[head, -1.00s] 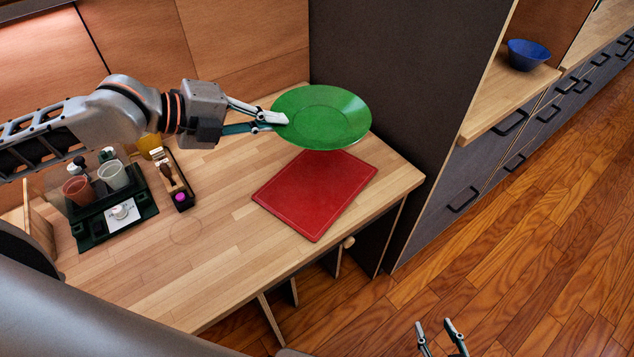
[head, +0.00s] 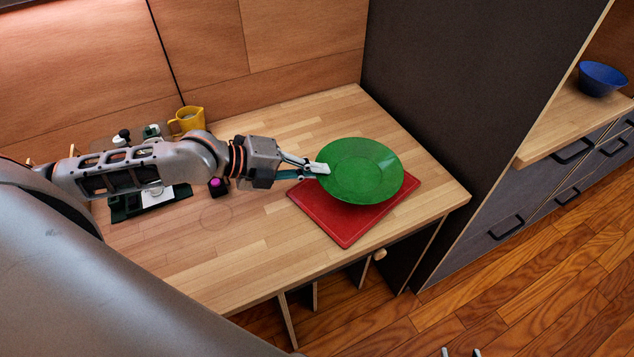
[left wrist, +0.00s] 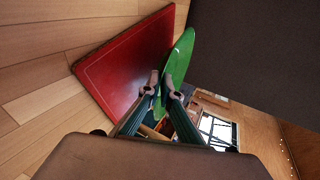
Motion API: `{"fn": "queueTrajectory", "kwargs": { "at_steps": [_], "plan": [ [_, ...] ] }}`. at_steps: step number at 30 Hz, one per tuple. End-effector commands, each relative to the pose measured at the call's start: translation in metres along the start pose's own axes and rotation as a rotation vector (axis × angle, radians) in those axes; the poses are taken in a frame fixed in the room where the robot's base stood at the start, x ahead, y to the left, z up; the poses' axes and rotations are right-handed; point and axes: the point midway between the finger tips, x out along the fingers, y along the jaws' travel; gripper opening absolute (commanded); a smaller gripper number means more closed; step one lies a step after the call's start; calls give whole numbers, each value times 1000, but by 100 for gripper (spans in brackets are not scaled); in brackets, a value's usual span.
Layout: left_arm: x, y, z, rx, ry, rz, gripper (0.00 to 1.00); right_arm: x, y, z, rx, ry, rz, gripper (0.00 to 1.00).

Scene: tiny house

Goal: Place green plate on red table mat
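The green plate (head: 361,170) is held by its left edge in my left gripper (head: 318,170). In the head view the plate overlaps the back part of the red table mat (head: 345,228), which lies flat on the wooden table near its right end. In the left wrist view the plate (left wrist: 180,58) is seen nearly edge-on between the fingertips (left wrist: 162,92), with a gap between it and the mat (left wrist: 115,68), so it appears held above the mat. My right gripper (head: 461,352) shows only as fingertips at the bottom edge of the head view.
The wooden table (head: 240,255) has free room left of the mat. A yellow cup (head: 187,120) and a dark tray (head: 125,207) stand behind and beside my left arm. A dark tall panel (head: 440,110) borders the table's right end. A blue bowl (head: 602,79) sits on a shelf.

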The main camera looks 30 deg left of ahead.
Motion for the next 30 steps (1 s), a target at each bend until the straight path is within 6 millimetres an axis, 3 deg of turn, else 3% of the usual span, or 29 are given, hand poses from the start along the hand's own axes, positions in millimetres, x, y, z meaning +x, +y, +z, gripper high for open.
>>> {"fn": "queueTrajectory", "kwargs": {
  "at_steps": [9, 16, 18, 30],
  "plan": [
    [18, 35, -1, -3, 0, -2, 0, 1, -2, 8, -5, -7, -2, 40],
    [18, 36, -1, -1, -1, -2, 0, 0, -1, 4, -5, -3, -1, 40],
    [18, 37, -1, -1, 0, 1, 11, -1, -2, 5, -5, -4, -1, 40],
    [16, 38, -1, 0, -1, 2, 11, 0, -3, 11, -4, -15, -4, 40]
  ]
}}
